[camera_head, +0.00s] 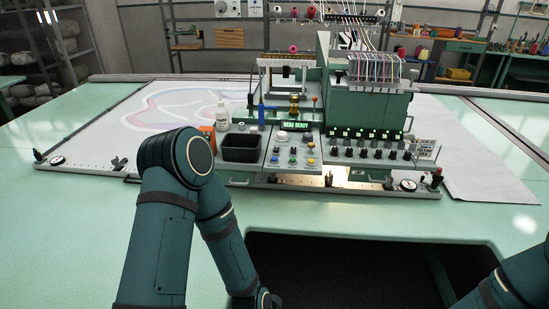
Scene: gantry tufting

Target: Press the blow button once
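The tufting machine (368,108) stands on the mint table with a small control panel (291,147) at its front. Blue (275,160), green (293,161) and yellow (311,161) buttons sit along the panel's lower edge. Their labels are too small to read, so I cannot tell which is the blow button. A green-lit display (295,124) above them seems to read "HEAD READY". My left arm rises in front, left of the panel, and bends down; its gripper is out of the frame. Only part of my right arm shows at the lower right; its gripper is not visible.
A black bin (241,148), a white bottle (222,115) and an orange block (208,137) stand left of the panel. A row of black knobs (370,150) lies to its right. A dark opening (340,270) is cut in the table in front. The mint table (75,215) is clear at left.

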